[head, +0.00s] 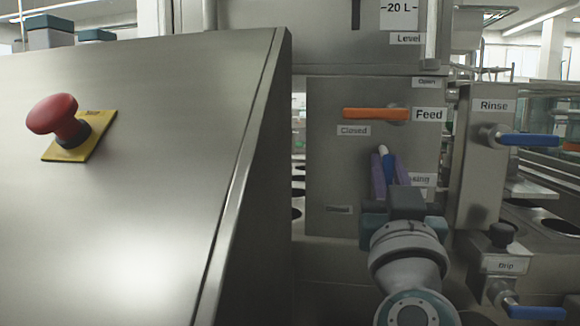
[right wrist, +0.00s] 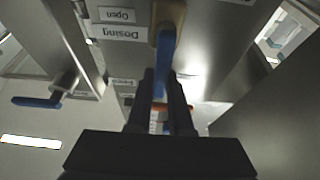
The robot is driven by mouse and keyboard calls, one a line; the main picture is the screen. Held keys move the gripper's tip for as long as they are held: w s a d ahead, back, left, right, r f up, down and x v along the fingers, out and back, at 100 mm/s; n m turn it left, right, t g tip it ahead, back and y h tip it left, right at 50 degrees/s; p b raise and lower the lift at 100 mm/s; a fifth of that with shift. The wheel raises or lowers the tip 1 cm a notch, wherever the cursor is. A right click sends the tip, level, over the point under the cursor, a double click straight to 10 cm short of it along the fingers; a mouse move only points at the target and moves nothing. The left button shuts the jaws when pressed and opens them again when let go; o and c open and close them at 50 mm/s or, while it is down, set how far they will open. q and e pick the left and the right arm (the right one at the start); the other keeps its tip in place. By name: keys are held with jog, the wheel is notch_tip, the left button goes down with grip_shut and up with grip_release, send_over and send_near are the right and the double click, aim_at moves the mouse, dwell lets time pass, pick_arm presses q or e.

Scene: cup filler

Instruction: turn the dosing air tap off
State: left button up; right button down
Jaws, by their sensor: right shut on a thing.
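The dosing air tap has a blue lever (head: 389,168) with a pale end, pointing roughly upward on the steel panel. Its label, reading "Dosing" in the right wrist view (right wrist: 122,32), is partly covered in the head view (head: 424,180). My right gripper (head: 383,165) is shut on the blue lever, with one purple finger on each side. The right wrist view shows the lever (right wrist: 166,58) running between the dark fingers (right wrist: 161,78). The tap's pivot is hidden behind the gripper in the head view. A "Closed" label (head: 339,210) sits lower left of the gripper. My left gripper is not in view.
Above is the orange Feed lever (head: 372,114), lying horizontal. To the right are the blue Rinse lever (head: 545,140) and the blue Drip lever (head: 535,312). A large steel cabinet with a red button (head: 53,115) fills the left.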

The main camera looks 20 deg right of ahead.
dwell(0.7)
